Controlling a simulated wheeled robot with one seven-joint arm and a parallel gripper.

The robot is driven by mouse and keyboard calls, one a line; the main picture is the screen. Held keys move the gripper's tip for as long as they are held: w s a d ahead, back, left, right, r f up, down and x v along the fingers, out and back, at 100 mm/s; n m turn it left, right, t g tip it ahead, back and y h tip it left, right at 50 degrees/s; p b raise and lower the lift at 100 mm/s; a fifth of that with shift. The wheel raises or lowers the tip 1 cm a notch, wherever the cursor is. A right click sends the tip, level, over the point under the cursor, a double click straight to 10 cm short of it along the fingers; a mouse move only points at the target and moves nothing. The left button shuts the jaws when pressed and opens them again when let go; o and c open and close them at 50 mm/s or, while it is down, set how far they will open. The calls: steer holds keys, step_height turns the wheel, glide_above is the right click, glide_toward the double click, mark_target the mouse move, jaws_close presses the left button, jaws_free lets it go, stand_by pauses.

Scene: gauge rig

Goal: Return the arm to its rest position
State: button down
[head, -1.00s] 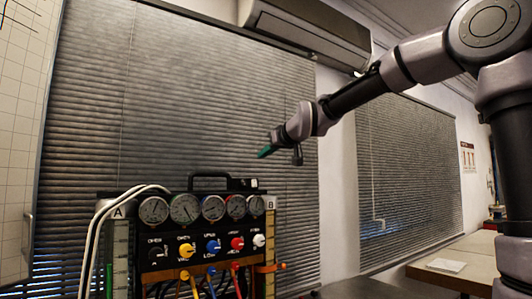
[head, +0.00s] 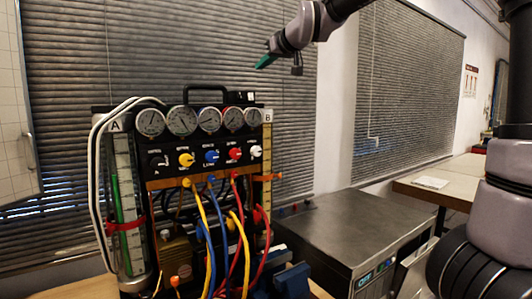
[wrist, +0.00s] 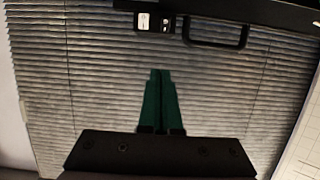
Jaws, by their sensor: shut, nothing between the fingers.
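My gripper (head: 265,61) has green fingers. In the head view it hangs in the air above and to the right of the gauge rig (head: 205,157), apart from it, in front of the window blinds. My arm comes in from the top right. In the wrist view the two green fingers of my gripper (wrist: 161,102) lie side by side, shut, with nothing held. The top bar and black handle (wrist: 217,32) of the rig show at the top edge of the wrist view, beyond the fingertips.
The rig carries gauges, coloured knobs, hoses and a clear tube on its left. A dark metal box (head: 352,232) with a lit display stands to its right. A pale table (head: 455,183) is farther right. Grey blinds (head: 70,75) fill the back. The air around my gripper is clear.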

steer(key=s+d+f+m+g+h, duration=0.1)
steer(key=s+d+f+g+h, duration=0.15)
steer(key=f, duration=0.65)
steer(key=s+d+f+m+g+h, duration=0.1)
steer(key=d+f+h, duration=0.2)
steer(key=f, duration=0.6)
steer(key=s+d+f+m+g, duration=0.1)
steer(key=s+d+m, duration=0.3)
steer(key=s+d, duration=0.6)
steer(key=s+d+m, duration=0.5)
steer(key=s+d, duration=0.5)
steer(key=s, duration=0.6)
steer(key=shift+d+f+g, duration=0.3)
steer(key=shift+f+g, duration=0.05)
steer(key=shift+f, duration=0.05)
